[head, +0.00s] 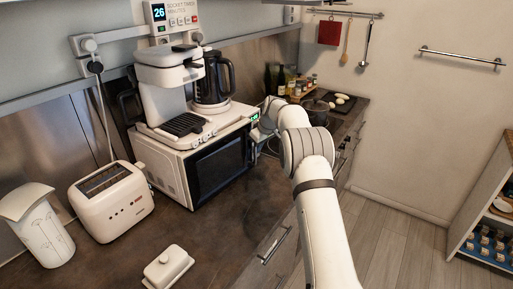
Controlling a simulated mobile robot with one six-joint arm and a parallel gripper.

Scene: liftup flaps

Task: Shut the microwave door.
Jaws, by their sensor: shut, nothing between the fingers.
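The white microwave (170,168) stands on the dark counter, with a coffee machine and a kettle on top. Its door (222,166), with a dark window, faces front right and looks flush or nearly flush with the body. I cannot tell whether a small gap is left. My gripper (259,134) is at the right end of the microwave front, close to the small green display (255,117). It is shut and holds nothing. My wrist partly covers it, and I cannot tell whether it touches the microwave.
A white coffee machine (170,80) and black kettle (213,78) stand on the microwave. A toaster (112,203), a white jug (37,228) and a butter dish (168,266) are on the counter (215,235).

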